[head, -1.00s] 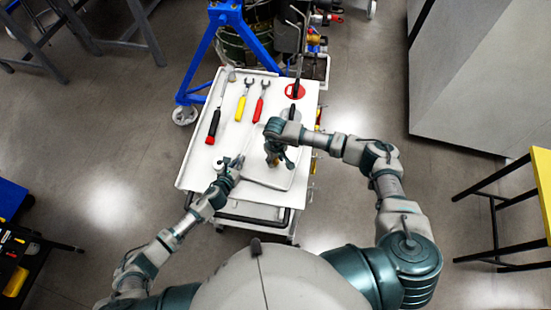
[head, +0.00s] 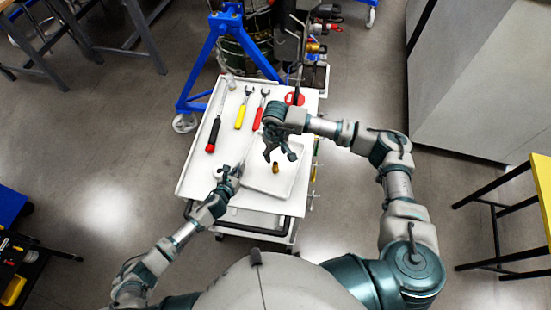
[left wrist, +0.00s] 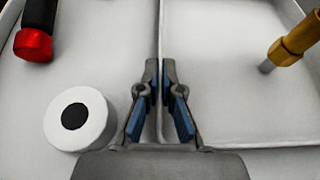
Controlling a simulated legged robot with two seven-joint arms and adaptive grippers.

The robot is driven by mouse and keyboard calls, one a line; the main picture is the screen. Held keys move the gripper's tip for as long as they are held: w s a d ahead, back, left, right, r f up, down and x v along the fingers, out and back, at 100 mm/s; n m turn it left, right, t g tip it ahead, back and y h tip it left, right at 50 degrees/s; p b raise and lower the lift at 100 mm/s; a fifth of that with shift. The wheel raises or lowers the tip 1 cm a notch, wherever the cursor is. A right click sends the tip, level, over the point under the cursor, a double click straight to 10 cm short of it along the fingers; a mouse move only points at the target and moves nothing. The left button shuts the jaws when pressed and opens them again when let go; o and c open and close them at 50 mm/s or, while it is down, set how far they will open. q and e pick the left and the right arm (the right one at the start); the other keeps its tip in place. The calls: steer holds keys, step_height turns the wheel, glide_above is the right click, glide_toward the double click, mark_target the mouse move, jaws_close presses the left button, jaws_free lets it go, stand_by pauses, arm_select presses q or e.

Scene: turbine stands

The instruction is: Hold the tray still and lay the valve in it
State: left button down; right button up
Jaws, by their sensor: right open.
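The small white tray (head: 258,182) lies on the cart top at its near right part. The brass valve (head: 276,169) is in the tray; its brass body and grey tip show at the upper right of the left wrist view (left wrist: 296,44). My left gripper (head: 238,171) is at the tray's left edge, its blue-padded fingers (left wrist: 160,95) closed on either side of the tray wall in the left wrist view. My right gripper (head: 280,155) is open and empty just beyond the valve, apart from it in the picture.
On the white cart (head: 195,172) lie a black-and-red-handled tool (head: 214,133), a yellow wrench (head: 241,110) and a red wrench (head: 260,110). A white round piece with a black centre (left wrist: 74,117) is left of my left gripper. A blue stand (head: 205,65) is behind.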

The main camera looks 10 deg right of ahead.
steer(key=shift+r, duration=0.45)
arm_select(q)
steer(key=c, duration=1.2)
jaws_free()
steer(key=shift+c, duration=0.2)
